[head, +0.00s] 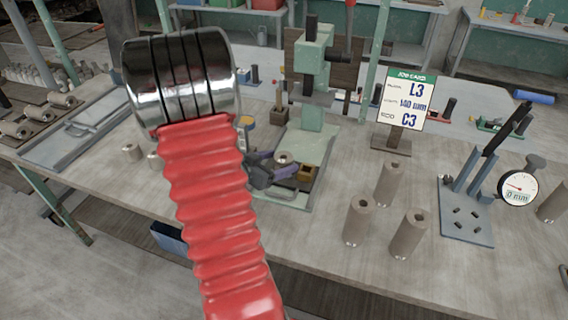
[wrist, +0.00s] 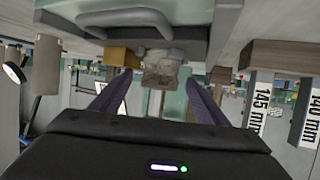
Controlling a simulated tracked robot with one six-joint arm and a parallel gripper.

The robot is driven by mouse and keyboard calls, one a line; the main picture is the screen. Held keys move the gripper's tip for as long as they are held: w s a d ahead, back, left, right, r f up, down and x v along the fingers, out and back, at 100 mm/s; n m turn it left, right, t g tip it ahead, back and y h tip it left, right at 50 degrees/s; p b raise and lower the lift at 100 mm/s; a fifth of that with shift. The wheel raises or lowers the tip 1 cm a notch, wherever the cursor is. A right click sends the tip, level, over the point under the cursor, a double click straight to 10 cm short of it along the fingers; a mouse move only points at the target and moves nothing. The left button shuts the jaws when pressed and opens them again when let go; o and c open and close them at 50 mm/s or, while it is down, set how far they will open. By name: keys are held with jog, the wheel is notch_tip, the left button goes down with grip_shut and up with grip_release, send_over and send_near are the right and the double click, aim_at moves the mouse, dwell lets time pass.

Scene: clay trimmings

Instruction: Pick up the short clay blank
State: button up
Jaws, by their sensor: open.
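In the wrist view my gripper (wrist: 154,92) has a finger on each side with a gap between. I cannot tell whether either finger touches the blank. Its lower part is hidden by my gripper in the head view.
A tan block (head: 306,173) sits close beside the blank. The green press (head: 313,60) stands behind. Taller clay cylinders (head: 388,184) stand to the right, near a job card (head: 402,100) and a dial gauge (head: 517,187).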

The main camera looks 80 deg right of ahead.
dwell(0.3)
jog(key=c, duration=1.3)
jog(key=shift+r, duration=0.2)
notch_tip(320, 180, up, 10)
jog(key=shift+f, duration=0.15)
dwell(0.5)
